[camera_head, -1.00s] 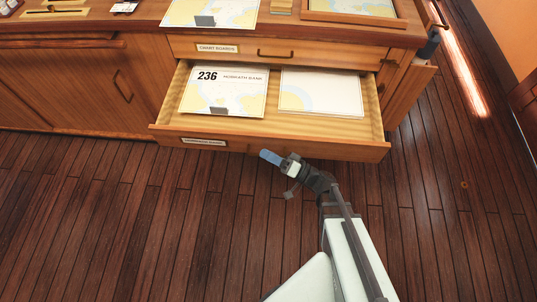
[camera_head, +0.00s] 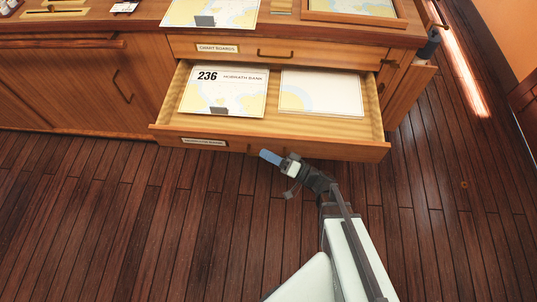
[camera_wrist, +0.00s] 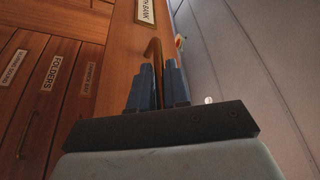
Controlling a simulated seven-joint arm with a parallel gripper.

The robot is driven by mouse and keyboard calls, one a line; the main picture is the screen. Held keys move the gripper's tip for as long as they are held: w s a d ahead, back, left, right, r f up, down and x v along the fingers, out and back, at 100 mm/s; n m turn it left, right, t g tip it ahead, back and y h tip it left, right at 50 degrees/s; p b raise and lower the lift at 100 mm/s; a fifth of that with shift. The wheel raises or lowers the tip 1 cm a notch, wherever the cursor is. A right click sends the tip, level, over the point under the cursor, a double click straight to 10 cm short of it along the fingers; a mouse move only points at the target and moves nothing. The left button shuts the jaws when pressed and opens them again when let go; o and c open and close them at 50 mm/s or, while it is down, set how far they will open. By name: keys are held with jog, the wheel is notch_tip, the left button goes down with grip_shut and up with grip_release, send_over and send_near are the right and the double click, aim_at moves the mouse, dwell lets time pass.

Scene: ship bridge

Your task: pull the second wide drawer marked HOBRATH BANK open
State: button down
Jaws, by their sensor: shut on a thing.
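The second wide drawer (camera_head: 330,150) stands pulled well out of the wooden cabinet, below the drawer marked CHART BOARDS. Its front label (camera_head: 204,142) is too small to read in the head view; the end of its lettering, BANK, shows on the label in the wrist view (camera_wrist: 147,10). My gripper (camera_head: 270,157) is at the drawer front. In the wrist view its blue fingers (camera_wrist: 158,88) are shut on the drawer's curved brass handle (camera_wrist: 153,50).
The closed CHART BOARDS drawer (camera_head: 300,52) is directly above. Charts and a framed chart (camera_head: 352,10) lie on the cabinet top. The plank floor (camera_head: 130,220) in front of the cabinet is clear around my arm.

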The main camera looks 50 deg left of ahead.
jog(key=s+d, duration=0.3)
jog(key=shift+s+d, duration=0.15)
jog(key=shift+d, duration=0.05)
jog(key=c, duration=1.5)
grip_release()
jog(key=shift+o, duration=0.2)
jog(key=shift+d, duration=0.1)
jog(key=v, duration=1.3)
jog(key=shift+d, duration=0.25)
jog(key=shift+f, duration=0.1)
